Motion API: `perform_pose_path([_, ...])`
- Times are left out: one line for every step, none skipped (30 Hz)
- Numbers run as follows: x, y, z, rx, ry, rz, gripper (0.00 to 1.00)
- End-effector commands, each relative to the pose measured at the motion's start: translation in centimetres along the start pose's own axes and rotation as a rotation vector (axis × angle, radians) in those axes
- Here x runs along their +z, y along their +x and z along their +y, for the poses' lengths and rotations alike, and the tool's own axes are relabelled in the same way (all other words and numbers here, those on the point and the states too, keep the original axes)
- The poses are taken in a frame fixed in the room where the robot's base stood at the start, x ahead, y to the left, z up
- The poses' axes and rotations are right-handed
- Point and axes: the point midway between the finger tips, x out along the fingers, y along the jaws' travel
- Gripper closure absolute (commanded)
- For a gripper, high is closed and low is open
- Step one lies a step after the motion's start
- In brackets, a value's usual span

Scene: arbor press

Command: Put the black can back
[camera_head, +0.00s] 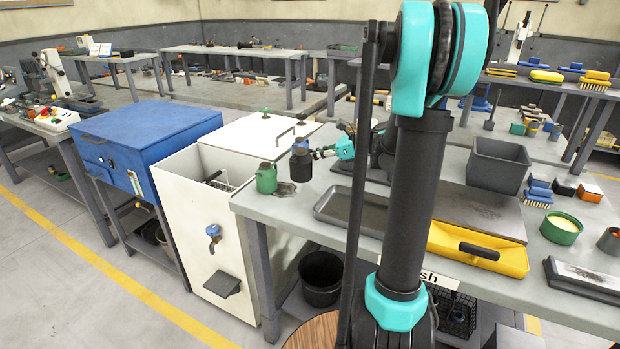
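A small dark can (301,166) with a bluish top stands upright near the left end of the grey workbench (262,207); it looks like the black can. A green can (266,180) with a handle stands to its left, close to the bench edge. My gripper (318,153) is just right of the dark can, pointing left at about the height of its top. The fingers are small and partly hidden, so I cannot tell whether they touch the can or how far apart they are. A dark flat patch (285,189) lies in front of the dark can.
A grey tray (330,207), a yellow box with a black handle (480,250), a dark bin (497,165) and a green tub (561,228) are on the bench. A white parts washer (208,261) and blue cabinet (150,135) stand left. My arm hides the bench's middle.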

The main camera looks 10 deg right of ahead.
Motion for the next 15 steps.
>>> perform_pose_path([-1.0,0.4,-0.1,0.0,0.0,-0.001,1.0])
perform_pose_path([-1.5,0.6,-0.1,0.0,0.0,-0.001,1.0])
perform_pose_path([-2.1,0.9,-0.1,0.0,0.0,-0.001,1.0])
perform_pose_path([-2.5,1.0,-0.1,0.0,0.0,-0.001,1.0])
perform_pose_path([-2.8,1.1,-0.1,0.0,0.0,-0.001,1.0])
perform_pose_path([-3.1,1.3,-0.1,0.0,0.0,-0.001,1.0])
perform_pose_path([-3.4,1.4,-0.1,0.0,0.0,-0.001,1.0])
perform_pose_path([-3.5,1.4,-0.1,0.0,0.0,-0.001,1.0])
perform_pose_path([-3.7,1.5,-0.1,0.0,0.0,-0.001,1.0])
perform_pose_path([-3.8,1.6,-0.1,0.0,0.0,-0.001,1.0])
perform_pose_path([-4.1,1.6,-0.1,0.0,0.0,-0.001,1.0])
perform_pose_path([-4.5,1.8,-0.1,0.0,0.0,0.0,1.0])
perform_pose_path([-4.9,2.0,-0.1,0.0,0.0,0.0,1.0])
perform_pose_path([-5.2,2.1,-0.2,0.0,0.0,0.0,1.0])
perform_pose_path([-5.7,2.3,-0.2,0.0,0.0,-0.001,1.0])
